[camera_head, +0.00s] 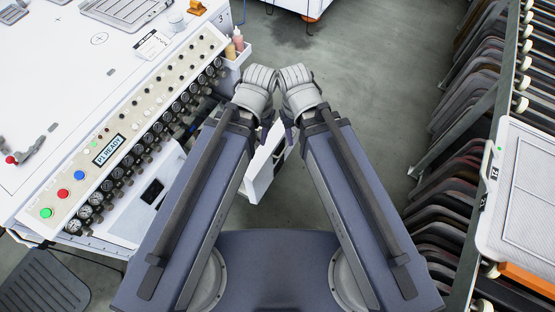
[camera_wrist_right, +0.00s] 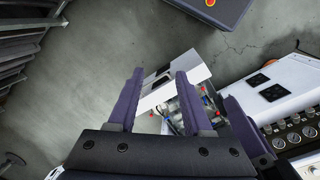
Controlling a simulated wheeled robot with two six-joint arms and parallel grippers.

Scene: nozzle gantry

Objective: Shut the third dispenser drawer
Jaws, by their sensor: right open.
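A white dispenser drawer stands pulled out beneath the console; its pale front panel (camera_head: 263,172) shows between my forearms in the head view. In the right wrist view the drawer front (camera_wrist_right: 183,72) has a dark handle, and red-tipped items and tubing lie in the open drawer behind it. My right gripper (camera_wrist_right: 158,78) is open and empty, with its two purple fingers apart in front of the drawer; I cannot tell whether they touch it. My left gripper (camera_head: 267,137) is close beside it in the head view, mostly hidden by its wrist, so its jaws cannot be read.
The console (camera_head: 130,135) carries gauges, buttons and a "P1 READY" display. Another white drawer front (camera_head: 150,192) with a dark handle sits at its lower side. A rack of dark curved frames (camera_head: 465,130) stands on the right. Grey floor (camera_head: 365,100) lies open between.

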